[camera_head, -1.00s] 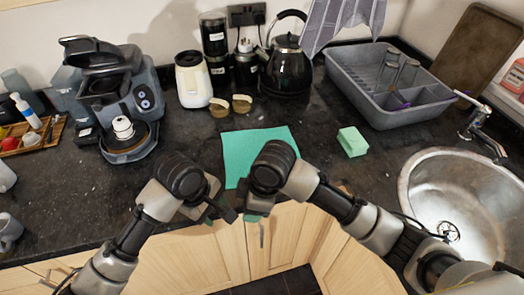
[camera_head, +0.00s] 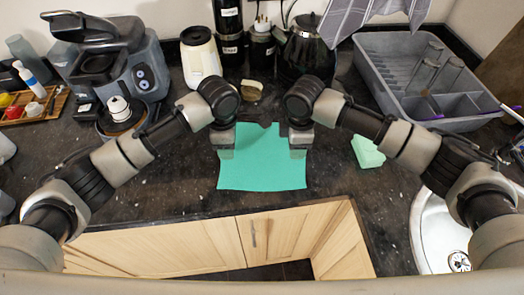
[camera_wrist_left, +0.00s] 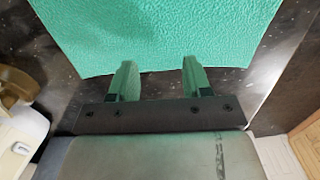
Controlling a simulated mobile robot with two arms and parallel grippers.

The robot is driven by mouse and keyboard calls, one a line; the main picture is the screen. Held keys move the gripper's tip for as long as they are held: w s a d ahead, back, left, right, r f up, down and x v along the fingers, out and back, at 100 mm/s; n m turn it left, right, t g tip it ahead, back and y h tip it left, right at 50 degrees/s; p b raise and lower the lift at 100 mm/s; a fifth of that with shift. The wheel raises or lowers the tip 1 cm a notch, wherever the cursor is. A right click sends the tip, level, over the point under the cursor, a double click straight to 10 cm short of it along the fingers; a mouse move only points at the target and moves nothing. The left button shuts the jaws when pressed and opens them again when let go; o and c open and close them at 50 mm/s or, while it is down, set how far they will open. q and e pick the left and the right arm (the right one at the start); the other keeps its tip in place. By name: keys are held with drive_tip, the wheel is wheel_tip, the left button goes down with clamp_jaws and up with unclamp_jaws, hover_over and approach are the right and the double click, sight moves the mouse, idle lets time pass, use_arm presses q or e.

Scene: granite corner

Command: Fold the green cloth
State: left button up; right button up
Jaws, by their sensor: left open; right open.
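The green cloth (camera_head: 262,175) lies spread flat on the dark counter, in the middle of the head view. My left gripper (camera_head: 226,153) is at its left side, over the cloth's edge. My right gripper (camera_head: 298,153) is at its right side, mirroring the left one. The left wrist view shows the cloth (camera_wrist_left: 155,30) filling the upper middle, with a nearly straight edge by the fingers. There the left gripper (camera_wrist_left: 158,70) is open, its two green-tinted fingers apart with nothing visibly pinched. The right gripper is open; its fingertips are hard to make out.
A light green sponge (camera_head: 367,151) lies right of the cloth, near my right arm. A grey dish rack (camera_head: 425,85) stands at the back right, a sink (camera_head: 432,235) at the right. A cream jug (camera_head: 201,58) and a black kettle (camera_head: 302,52) stand behind. The counter before the cloth is clear.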

use_arm(q)
drive_tip(key=shift+w+d+f, duration=0.1)
drive_tip(key=shift+w+f, duration=0.05)
drive_tip(key=shift+f, duration=0.4)
use_arm(e)
drive_tip(key=shift+w+d+f, duration=0.1)
drive_tip(key=shift+w+f, duration=0.05)
drive_tip(key=shift+f, duration=0.35)
use_arm(q)
drive_tip(key=shift+f, duration=0.15)
use_arm(e)
drive_tip(key=shift+f, duration=0.2)
use_arm(q)
drive_tip(key=shift+s+a, duration=0.25)
use_arm(e)
drive_tip(key=shift+s+a+r, duration=0.1)
drive_tip(key=shift+s+a, duration=0.15)
drive_tip(key=shift+s, duration=0.05)
use_arm(q)
drive_tip(key=shift+w+d+f, duration=0.1)
drive_tip(key=shift+f, duration=0.05)
use_arm(e)
drive_tip(key=shift+w+d+f, duration=0.1)
drive_tip(key=shift+w+f, duration=0.05)
drive_tip(key=shift+f, duration=0.05)
use_arm(q)
clamp_jaws()
use_arm(e)
clamp_jaws()
drive_tip(key=shift+r, duration=0.15)
